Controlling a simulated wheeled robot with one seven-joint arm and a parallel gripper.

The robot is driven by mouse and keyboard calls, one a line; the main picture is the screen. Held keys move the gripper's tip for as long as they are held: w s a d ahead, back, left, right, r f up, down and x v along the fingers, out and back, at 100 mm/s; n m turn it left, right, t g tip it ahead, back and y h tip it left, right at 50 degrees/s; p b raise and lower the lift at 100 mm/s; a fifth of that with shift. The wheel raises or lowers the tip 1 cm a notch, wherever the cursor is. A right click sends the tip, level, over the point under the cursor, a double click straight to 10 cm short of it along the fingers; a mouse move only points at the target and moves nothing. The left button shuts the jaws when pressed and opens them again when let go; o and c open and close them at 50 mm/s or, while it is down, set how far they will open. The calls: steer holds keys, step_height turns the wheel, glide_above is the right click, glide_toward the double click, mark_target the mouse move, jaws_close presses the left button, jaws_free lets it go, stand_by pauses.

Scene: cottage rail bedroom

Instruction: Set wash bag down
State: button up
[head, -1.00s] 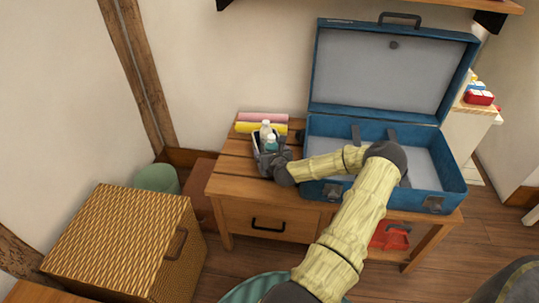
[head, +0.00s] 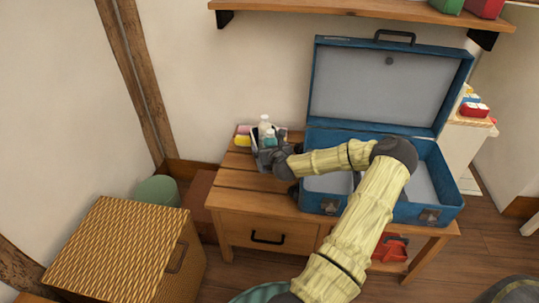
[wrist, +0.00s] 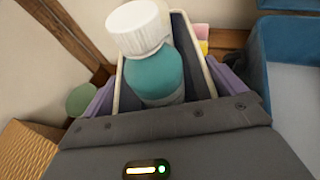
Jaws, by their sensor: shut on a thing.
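The wash bag (wrist: 121,85) is an open, light-rimmed bag holding a teal bottle with a white cap (wrist: 158,75). My gripper (wrist: 165,95) is shut on it, with a purple finger along each side. In the head view the wash bag (head: 256,136) is at the left back of the wooden table (head: 235,190), left of the suitcase, with my gripper (head: 270,156) at its near side. The gripper hides the bag's lower part and base, so I cannot tell whether it touches the tabletop.
An open blue suitcase (head: 318,203) fills the table's right side. Pink and yellow rolls (head: 242,136) lie behind the bag. Bare tabletop shows at the front left. A wicker box (head: 115,250) and a green bin (head: 157,191) stand left. A shelf (head: 350,12) hangs above.

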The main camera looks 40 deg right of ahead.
mark_target(270, 131)
steer(key=shift+r, duration=0.55)
steer(key=shift+r, duration=0.1)
stand_by(0.3)
step_height(270, 131, up, 10)
steer(key=p, duration=1)
